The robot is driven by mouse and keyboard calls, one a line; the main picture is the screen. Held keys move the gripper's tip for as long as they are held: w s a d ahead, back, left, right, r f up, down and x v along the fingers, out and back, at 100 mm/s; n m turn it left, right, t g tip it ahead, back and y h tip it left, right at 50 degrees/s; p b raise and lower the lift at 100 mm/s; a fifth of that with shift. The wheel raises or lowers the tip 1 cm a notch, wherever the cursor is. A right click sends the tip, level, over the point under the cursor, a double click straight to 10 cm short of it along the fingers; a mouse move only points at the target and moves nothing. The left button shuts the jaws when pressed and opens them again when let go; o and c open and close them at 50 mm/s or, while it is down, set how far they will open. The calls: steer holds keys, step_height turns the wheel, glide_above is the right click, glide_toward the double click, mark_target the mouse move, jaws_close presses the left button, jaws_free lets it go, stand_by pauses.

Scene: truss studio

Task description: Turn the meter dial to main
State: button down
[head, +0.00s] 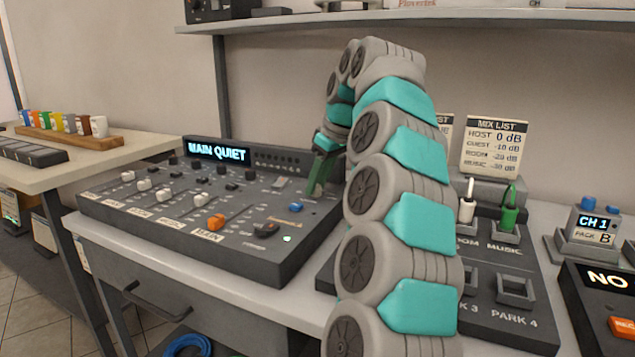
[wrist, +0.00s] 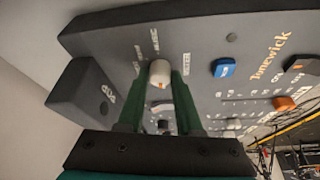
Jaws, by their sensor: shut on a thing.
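The meter dial (wrist: 159,72) is a pale round knob with a small orange mark on its side nearest my gripper in the wrist view. It stands on the dark mixing console (head: 180,232), with small white labels around it that are too blurred to read surely. My gripper (wrist: 161,78) has green fingers, one on each side of the dial, and is shut on it. In the head view my gripper (head: 318,178) reaches down to the console's back right; the dial is hidden there.
An orange fader (head: 216,222) and a blue button (head: 296,207) sit on the console near my gripper. A dark block (wrist: 92,93) is close beside the dial in the wrist view. A parking panel with white and green plugs (head: 510,218) stands right of my arm. A shelf hangs above.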

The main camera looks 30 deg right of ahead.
stand_by(0.3)
steer(key=c, duration=0.6)
jaws_free()
